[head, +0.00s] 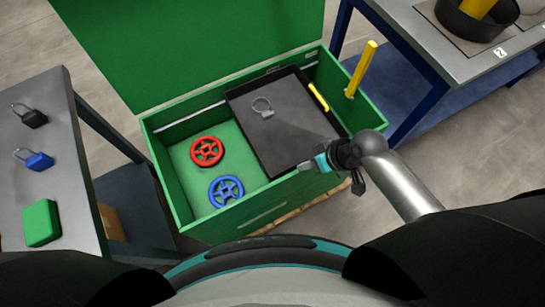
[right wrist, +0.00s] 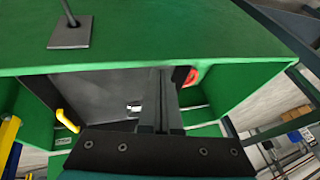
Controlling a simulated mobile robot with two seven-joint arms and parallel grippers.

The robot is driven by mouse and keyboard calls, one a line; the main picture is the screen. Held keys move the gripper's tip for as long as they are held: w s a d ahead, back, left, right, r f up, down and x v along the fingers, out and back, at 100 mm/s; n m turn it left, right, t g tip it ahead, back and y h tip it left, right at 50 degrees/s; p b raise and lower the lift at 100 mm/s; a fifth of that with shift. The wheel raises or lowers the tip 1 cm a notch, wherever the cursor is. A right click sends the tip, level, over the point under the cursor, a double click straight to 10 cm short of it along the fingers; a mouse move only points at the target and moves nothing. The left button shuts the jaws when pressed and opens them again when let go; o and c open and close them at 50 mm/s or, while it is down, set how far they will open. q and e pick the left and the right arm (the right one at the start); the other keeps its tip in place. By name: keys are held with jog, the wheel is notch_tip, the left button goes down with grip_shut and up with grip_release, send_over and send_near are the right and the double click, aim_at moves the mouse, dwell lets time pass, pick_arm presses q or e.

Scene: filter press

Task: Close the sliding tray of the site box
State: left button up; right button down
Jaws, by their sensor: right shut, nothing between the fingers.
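The green site box (head: 285,205) stands open, with its lid (head: 190,40) raised at the back. Its black sliding tray (head: 290,135) covers the right part of the opening, and the left part is uncovered. A yellow handle (head: 318,97) is at the tray's right side; it also shows in the right wrist view (right wrist: 67,120). A grey padlock (head: 263,108) lies in the tray. My right gripper (head: 308,165) is shut and empty over the tray's front right edge; contact is unclear. Its fingers (right wrist: 160,100) extend over the box in the right wrist view. My left gripper is out of view.
A red handwheel (head: 207,151) and a blue handwheel (head: 226,190) lie in the box's left part. A yellow bar (head: 361,70) stands by its right wall. A left table (head: 70,150) carries padlocks and a green block. Another table (head: 465,65) stands at right.

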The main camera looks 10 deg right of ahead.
jog(key=shift+n+g+y, duration=0.3)
jog(key=shift+n+y, duration=0.2)
jog(key=shift+y, duration=0.4)
jog(key=w+r, duration=0.1)
jog(key=w, duration=0.1)
jog(key=w+d+r, duration=0.1)
jog(key=w+r, duration=0.1)
jog(key=shift+b, duration=0.4)
jog(key=b, duration=0.3)
send_over(284, 161)
jog(key=shift+y, duration=0.3)
notch_tip(284, 161, down, 8)
jog(key=shift+r, duration=0.25)
jog(key=shift+s+a+r, duration=0.1)
jog(key=shift+s+a, duration=0.15)
jog(key=shift+a, duration=0.35)
jog(key=shift+s+a+r, duration=0.1)
jog(key=shift+s+a, duration=0.1)
jog(key=shift+a, duration=0.4)
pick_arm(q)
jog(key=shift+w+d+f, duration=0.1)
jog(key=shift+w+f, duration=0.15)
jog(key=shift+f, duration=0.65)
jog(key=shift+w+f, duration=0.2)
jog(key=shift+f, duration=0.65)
pick_arm(e)
jog(key=shift+s+a, duration=0.3)
jog(key=shift+a, duration=0.35)
jog(key=shift+a, duration=0.1)
